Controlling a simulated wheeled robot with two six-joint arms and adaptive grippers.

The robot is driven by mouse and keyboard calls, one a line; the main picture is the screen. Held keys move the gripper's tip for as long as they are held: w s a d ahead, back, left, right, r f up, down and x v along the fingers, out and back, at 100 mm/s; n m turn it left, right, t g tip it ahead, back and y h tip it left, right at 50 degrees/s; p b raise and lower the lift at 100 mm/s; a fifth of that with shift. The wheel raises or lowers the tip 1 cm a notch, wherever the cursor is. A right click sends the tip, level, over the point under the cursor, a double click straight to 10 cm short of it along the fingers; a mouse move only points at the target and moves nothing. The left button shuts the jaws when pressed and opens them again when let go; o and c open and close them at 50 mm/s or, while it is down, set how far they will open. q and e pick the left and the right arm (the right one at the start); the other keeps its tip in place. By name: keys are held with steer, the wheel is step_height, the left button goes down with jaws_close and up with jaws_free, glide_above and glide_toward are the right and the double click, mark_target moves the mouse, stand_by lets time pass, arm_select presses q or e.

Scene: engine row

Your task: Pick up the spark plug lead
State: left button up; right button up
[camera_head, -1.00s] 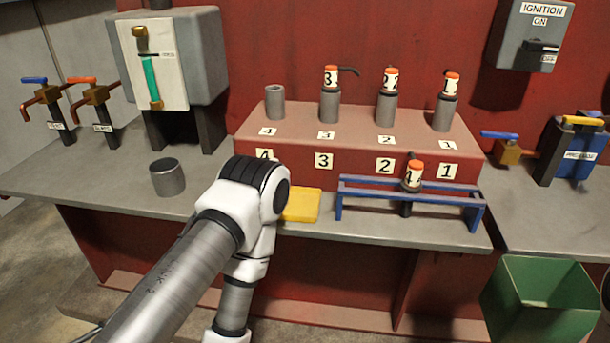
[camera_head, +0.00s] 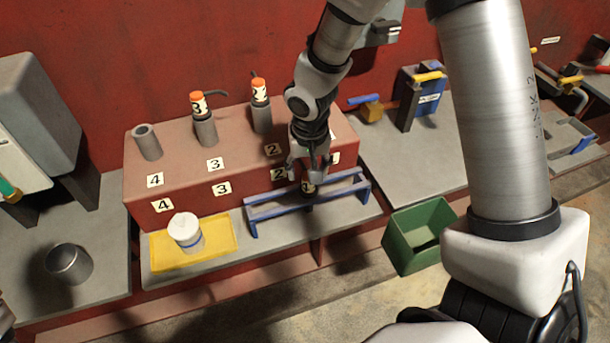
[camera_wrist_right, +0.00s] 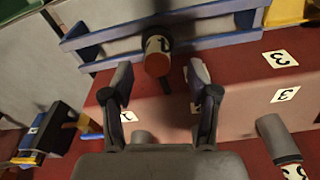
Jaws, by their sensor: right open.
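The spark plug lead marked 4 (camera_head: 308,187) stands in the blue rack (camera_head: 262,214), mostly hidden by my right gripper in the head view. In the right wrist view the lead (camera_wrist_right: 157,58) shows its orange end and its numbered white band. My right gripper (camera_head: 310,165) is open and points down over the lead. In the wrist view its fingertips (camera_wrist_right: 160,76) are on either side of the lead's orange end, with gaps on both sides. I cannot tell how far above it they are.
Leads 3 (camera_head: 202,118) and 2 (camera_head: 260,104) stand on posts of the red block (camera_head: 180,178); an empty post (camera_head: 147,142) is at its left. A white jar (camera_head: 185,230) stands on a yellow tray (camera_head: 160,252). A green bin (camera_head: 408,240) is right of the rack.

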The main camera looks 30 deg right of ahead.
mark_target(307, 191)
steer(key=f, duration=0.4)
steer(key=shift+w+d+f+b, duration=0.3)
steer(key=shift+w+d+f, duration=0.05)
steer(key=shift+d, duration=0.05)
steer(key=shift+s+r, duration=0.1)
steer(key=shift+c, duration=0.7)
steer(key=shift+a, duration=0.1)
jaws_close()
